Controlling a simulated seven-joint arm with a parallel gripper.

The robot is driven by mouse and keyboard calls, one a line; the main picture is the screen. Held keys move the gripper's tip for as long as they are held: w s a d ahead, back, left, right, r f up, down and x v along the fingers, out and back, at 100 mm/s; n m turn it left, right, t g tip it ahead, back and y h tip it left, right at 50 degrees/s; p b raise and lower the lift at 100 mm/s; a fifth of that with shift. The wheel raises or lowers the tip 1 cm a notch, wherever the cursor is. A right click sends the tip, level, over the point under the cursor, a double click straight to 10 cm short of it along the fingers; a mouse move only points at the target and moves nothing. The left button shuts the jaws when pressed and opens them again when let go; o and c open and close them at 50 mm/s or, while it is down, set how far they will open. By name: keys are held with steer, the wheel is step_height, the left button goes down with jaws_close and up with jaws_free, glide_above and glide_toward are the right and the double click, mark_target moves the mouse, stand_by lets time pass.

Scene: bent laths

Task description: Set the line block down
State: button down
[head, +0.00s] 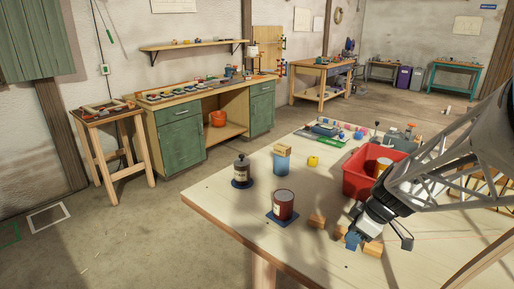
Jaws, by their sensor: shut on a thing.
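My gripper (368,236) is low over the near right part of the workbench, shut on a small wooden block (373,248), which I take to be the line block. My fingers and wrist hide part of it, and I cannot tell whether it touches the bench top. A small blue piece (353,242) shows right beside my fingertips. Another small wooden block (317,221) lies on the bench to the left of my gripper.
A red can (283,204) stands on a blue mat left of my gripper. A red bin (360,182) is behind my gripper. The front left bench top is clear.

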steer(key=shift+w, duration=0.15)
steer(key=w+a, duration=0.2)
steer(key=w, duration=1.2)
steer(key=w+a+m, duration=0.1)
steer(key=w+a, duration=0.2)
steer(key=w, duration=1.1)
steer(key=w+a, duration=0.3)
steer(key=w, duration=1.1)
steer(key=shift+a+r+m+t, duration=0.15)
steer(key=shift+a+m+t, duration=0.1)
steer(key=shift+m+t, duration=0.05)
steer(key=shift+w, duration=0.1)
steer(key=shift+f, duration=2.55)
steer(key=shift+f, duration=2.45)
